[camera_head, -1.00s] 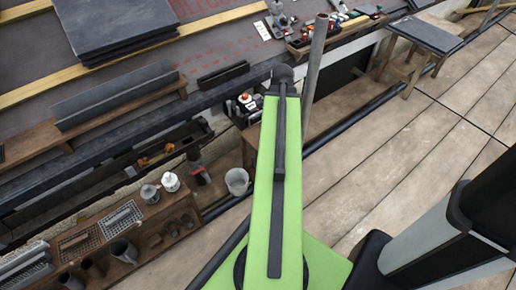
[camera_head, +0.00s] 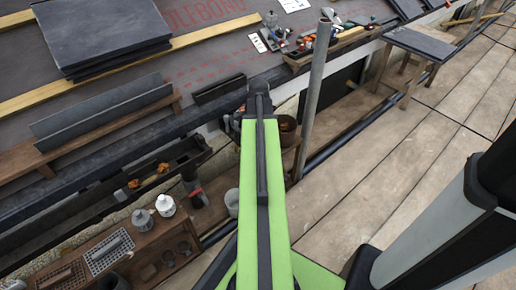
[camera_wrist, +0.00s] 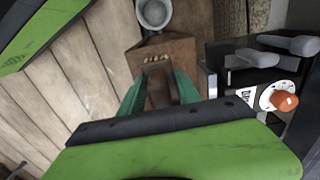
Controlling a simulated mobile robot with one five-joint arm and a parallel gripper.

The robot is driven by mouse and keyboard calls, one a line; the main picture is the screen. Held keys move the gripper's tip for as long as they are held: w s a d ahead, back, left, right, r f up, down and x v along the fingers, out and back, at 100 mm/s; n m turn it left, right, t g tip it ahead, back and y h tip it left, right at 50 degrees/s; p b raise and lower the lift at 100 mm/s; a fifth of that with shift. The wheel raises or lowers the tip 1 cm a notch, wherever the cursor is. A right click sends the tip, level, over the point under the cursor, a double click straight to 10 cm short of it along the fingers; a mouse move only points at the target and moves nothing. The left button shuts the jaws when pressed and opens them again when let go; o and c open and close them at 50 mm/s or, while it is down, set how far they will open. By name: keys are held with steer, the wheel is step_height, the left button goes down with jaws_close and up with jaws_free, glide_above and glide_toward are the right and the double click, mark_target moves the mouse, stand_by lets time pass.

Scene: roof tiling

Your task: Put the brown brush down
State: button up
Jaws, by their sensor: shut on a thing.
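In the wrist view my gripper (camera_wrist: 158,82) has its two green fingers on either side of a brown piece, the brown brush (camera_wrist: 160,92), and is shut on it. The brush lies over or against a brown wooden surface (camera_wrist: 180,55) with a row of small pale spots. I cannot tell whether the brush touches that surface. In the head view my green arm reaches toward the roof edge and hides the gripper and the brush.
A grey bucket (camera_wrist: 154,12) stands beyond the wooden surface. A dark tray (camera_wrist: 250,80) with grey-handled tools and an orange-capped container (camera_wrist: 284,101) is at the right. A grey pole (camera_head: 312,95) stands right of my arm. Plank flooring (camera_head: 400,160) is clear at the right.

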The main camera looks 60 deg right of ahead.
steer(key=shift+s+d+f+b, duration=0.1)
steer(key=shift+f+b, duration=0.4)
steer(key=shift+f, duration=0.3)
steer(key=shift+s+d+f+b, duration=0.1)
steer(key=shift+f+b, duration=0.35)
steer(key=shift+f, duration=0.35)
steer(key=o, duration=1.3)
steer(key=shift+r, duration=0.1)
step_height(320, 180, up, 13)
steer(key=p, duration=1.2)
steer(key=shift+f+p, duration=0.2)
steer(key=shift+p, duration=0.2)
steer(key=shift+f, duration=0.15)
